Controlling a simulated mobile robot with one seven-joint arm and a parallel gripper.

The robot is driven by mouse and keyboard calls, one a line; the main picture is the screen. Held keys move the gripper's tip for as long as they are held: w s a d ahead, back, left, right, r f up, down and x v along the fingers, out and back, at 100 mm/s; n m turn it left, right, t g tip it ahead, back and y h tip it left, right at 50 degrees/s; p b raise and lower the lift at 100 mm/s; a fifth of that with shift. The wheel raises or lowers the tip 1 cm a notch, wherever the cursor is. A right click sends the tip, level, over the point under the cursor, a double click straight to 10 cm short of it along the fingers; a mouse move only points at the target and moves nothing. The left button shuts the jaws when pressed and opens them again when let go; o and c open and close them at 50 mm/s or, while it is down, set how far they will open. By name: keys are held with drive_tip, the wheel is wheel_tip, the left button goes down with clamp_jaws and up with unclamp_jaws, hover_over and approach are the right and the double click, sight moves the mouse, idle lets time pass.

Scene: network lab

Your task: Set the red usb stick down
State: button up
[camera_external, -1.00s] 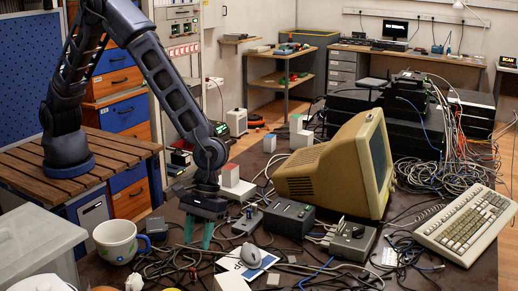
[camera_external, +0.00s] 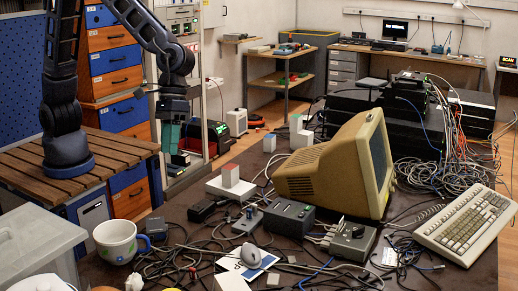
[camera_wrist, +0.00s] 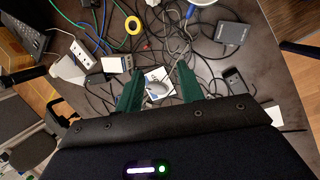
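I cannot make out the red usb stick with certainty in either view. My gripper (camera_external: 169,145) is raised at the left in the external view, with its green fingers pointing down. In the wrist view the two green fingers of my gripper (camera_wrist: 159,69) stand apart with nothing visibly held between them. The cluttered dark table (camera_external: 330,277) lies below.
Cables cover much of the table. A yellow ring (camera_wrist: 133,25) shows in the wrist view.

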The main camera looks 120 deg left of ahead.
drive_tip(key=s+a+r+m, duration=0.3)
drive_tip(key=s+r, duration=0.5)
drive_tip(key=s, duration=0.1)
drive_tip(key=s+a+r+m+t+y, duration=0.1)
drive_tip(key=s+a+m, duration=0.1)
drive_tip(key=s, duration=0.7)
drive_tip(key=s+a+r+m+t+y, duration=0.1)
drive_tip(key=s+m, duration=0.3)
drive_tip(key=s, duration=0.5)
drive_tip(key=s+a+r+m+t+y, duration=0.1)
drive_tip(key=s+a+r+m, duration=0.2)
drive_tip(key=s, duration=0.7)
drive_tip(key=shift+a+r+y, duration=0.2)
drive_tip(key=shift+a+y, duration=0.05)
drive_tip(key=shift+y, duration=0.15)
drive_tip(key=shift+s, duration=0.1)
